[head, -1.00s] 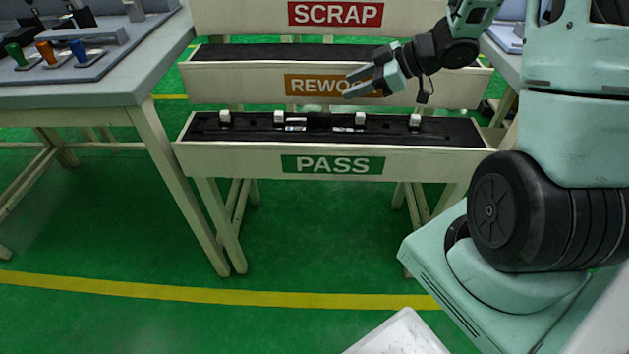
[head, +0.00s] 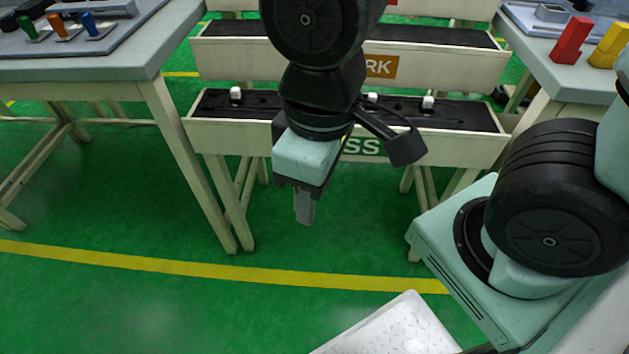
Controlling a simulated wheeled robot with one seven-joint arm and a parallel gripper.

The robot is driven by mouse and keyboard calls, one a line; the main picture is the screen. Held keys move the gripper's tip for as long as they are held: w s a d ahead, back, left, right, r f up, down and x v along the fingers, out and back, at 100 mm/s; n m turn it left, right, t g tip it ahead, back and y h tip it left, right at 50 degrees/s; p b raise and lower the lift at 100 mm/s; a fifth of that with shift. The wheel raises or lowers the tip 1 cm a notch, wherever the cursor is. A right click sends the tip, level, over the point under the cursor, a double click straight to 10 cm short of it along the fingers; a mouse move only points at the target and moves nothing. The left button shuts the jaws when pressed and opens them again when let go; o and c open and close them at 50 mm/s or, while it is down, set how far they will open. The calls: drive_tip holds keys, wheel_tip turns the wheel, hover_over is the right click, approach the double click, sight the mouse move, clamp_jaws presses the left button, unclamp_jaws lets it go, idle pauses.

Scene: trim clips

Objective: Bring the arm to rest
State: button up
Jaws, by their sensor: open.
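My gripper (head: 304,213) hangs in front of the pass bin, over the green floor, with its fingers pointing down. It is seen from the side, so one finger mostly covers the other and the gap hardly shows. I see nothing held at its fingertips. My wrist and forearm cover the middle of the pass bin (head: 232,136) and part of its green label.
White clips (head: 428,102) stand on black trim in the pass bin. The rework bin (head: 230,62) is behind it. Tables flank both sides; the left one (head: 150,62) holds coloured handles, the right one (head: 545,72) red and yellow blocks. Green floor ahead is open.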

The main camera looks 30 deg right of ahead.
wheel_tip(320, 180, up, 15)
drive_tip(key=p, duration=1.5)
drive_tip(key=shift+w, duration=0.1)
idle(0.8)
